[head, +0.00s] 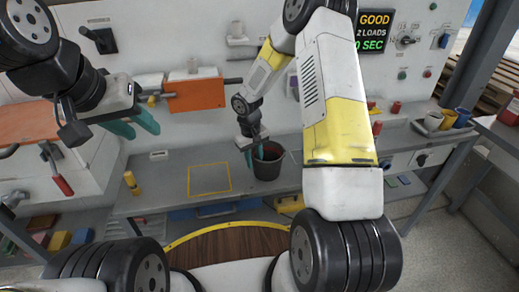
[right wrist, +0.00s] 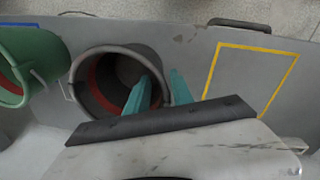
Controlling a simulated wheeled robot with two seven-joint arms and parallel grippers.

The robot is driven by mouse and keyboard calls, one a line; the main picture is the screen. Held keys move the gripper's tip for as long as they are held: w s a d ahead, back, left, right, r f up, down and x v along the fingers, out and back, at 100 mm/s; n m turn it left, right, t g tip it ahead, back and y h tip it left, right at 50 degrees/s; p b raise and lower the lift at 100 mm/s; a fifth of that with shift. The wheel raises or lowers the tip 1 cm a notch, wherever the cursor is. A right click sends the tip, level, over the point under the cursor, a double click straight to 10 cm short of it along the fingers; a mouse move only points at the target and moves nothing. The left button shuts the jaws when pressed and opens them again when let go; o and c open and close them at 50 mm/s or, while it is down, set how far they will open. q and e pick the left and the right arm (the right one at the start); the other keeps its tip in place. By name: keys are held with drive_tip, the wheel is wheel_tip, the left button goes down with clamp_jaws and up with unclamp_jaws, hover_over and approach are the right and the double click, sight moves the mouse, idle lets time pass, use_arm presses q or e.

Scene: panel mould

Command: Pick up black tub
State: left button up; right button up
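The black tub (head: 268,172) stands upright on the grey bench, to the right of a yellow square outline. In the right wrist view the tub (right wrist: 118,70) shows from above, with a red band inside. My right gripper (head: 254,156) is at the tub's rim. In the right wrist view its teal fingers (right wrist: 161,77) are apart, one inside the tub and one outside, with the rim between them. I see no clear grip on the wall. My left gripper (head: 135,126) is open and empty, in the air at the left, well away from the tub.
A green tub (right wrist: 15,72) stands close beside the black tub in the right wrist view. The yellow outlined square (head: 209,179) is empty. A yellow bottle-like object (head: 131,183) stands at the bench's left end. An orange panel (head: 195,94) is on the back wall.

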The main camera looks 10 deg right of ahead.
drive_tip(key=shift+f, duration=1.4)
clamp_jaws()
